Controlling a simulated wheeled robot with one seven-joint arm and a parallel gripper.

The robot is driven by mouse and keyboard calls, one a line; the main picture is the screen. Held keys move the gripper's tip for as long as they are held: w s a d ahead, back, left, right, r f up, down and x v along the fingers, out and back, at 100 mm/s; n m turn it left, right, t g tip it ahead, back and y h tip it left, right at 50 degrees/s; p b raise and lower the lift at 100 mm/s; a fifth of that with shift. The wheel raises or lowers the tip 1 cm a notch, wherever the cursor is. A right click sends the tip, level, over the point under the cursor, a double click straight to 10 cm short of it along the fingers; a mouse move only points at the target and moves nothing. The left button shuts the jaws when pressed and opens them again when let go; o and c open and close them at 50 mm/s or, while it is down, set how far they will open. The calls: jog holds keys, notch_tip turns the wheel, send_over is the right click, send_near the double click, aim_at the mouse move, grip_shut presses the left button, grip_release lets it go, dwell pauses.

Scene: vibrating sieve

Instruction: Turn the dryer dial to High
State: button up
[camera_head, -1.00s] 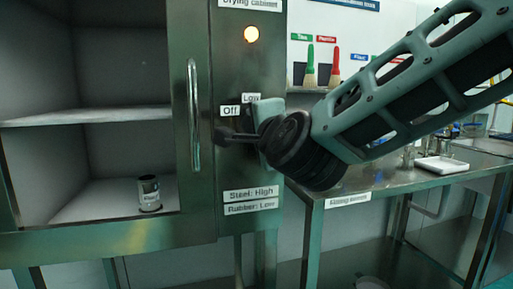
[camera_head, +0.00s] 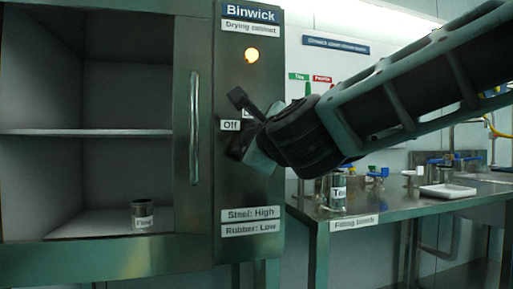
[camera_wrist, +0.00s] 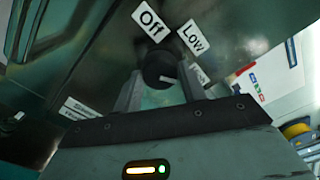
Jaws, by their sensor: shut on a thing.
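The dryer dial (camera_wrist: 158,66) is a dark round knob on the steel front of the drying cabinet (camera_head: 240,185). In the wrist view it sits between my gripper's (camera_wrist: 160,84) two fingers, which are shut on it from both sides. A short light mark shows at the dial's lower right edge.
A "Steel: High / Rubber: Low" sign (camera_head: 250,221) is below. The cabinet's vertical handle (camera_head: 194,127) is left of my gripper. A labelled can (camera_head: 142,214) stands inside the open compartment. A filling bench (camera_head: 400,216) is at right.

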dwell(0.5)
jog(key=o, duration=1)
jog(key=shift+s, duration=0.1)
